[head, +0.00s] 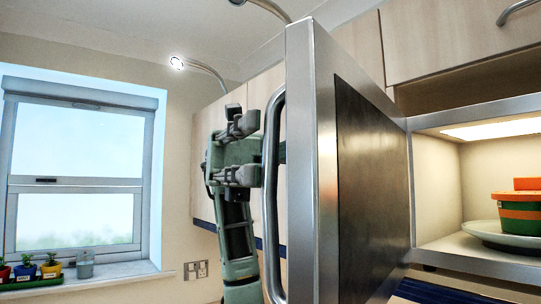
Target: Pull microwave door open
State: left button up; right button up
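The microwave door (370,180) stands swung open toward me, with its metal edge facing me and its dark inner panel facing right. Its long vertical handle (271,200) is on the left side of the door. My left gripper (257,149) is beside the handle's upper part, its fingers spread one above the other and pointing right. The handle partly hides it; whether they touch I cannot tell. The lit microwave cavity (440,185) is visible at the right. My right gripper is not in view.
Inside the microwave, a green and orange container (518,212) sits on a pale plate (480,230). Wooden cabinets (450,38) are above and behind. A window (75,180) with small potted plants (27,270) on its sill is at the left.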

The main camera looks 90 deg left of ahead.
pick_arm(q)
jog(key=v, duration=0.9)
jog(key=shift+a, duration=0.25)
jog(key=shift+s, duration=0.1)
